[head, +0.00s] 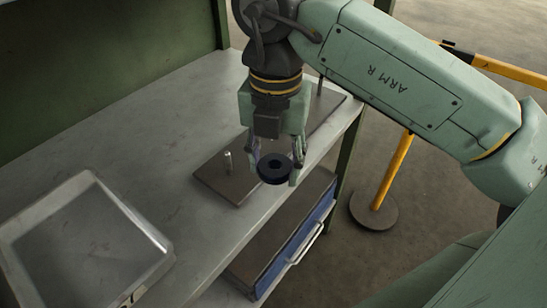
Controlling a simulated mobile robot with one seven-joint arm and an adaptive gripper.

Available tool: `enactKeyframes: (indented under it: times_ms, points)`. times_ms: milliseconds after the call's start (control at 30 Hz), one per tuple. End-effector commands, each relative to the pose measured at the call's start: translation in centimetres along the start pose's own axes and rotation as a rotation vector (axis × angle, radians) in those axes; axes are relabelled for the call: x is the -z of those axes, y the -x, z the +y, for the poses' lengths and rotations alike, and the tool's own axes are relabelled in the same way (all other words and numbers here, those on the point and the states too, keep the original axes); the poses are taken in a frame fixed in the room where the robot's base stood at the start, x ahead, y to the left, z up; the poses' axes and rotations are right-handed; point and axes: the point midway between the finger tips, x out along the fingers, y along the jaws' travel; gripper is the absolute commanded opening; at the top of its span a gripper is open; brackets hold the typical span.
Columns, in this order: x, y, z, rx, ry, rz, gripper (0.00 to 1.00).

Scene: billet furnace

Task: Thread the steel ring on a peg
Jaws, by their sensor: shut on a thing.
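My gripper (273,163) is shut on a dark steel ring (267,178) and holds it in the air, flat or nearly so, with its hole showing. That peg stands on a dark base plate (220,182) on the grey bench. A second upright peg (320,86) shows behind my gripper, near the far right end of the base. My gripper and wrist hide the middle of the base.
A grey metal tray (135,214) stands on the bench (150,110) at the lower left. A blue drawer (300,245) with a handle is under the bench edge. A yellow barrier post (392,170) stands on the floor at right. The bench's middle left is clear.

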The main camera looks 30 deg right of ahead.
Motion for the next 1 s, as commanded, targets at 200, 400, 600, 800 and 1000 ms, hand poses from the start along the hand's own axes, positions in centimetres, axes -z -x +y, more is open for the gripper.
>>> enactKeyframes:
  times_ms: [200,400,600,800,1000]
  points:
    - [-0.4,0.1,1.1,-0.001,0.001,-0.001,0.02]
    - [-0.8,0.1,2.0,0.0,0.0,0.0,0.02]
    - [-1.2,0.0,2.9,0.0,0.001,-0.001,0.02]
    - [-1.6,0.0,3.9,-0.001,0.0,-0.001,0.02]
    - [-1.9,0.0,4.8,-0.001,0.001,0.0,0.02]
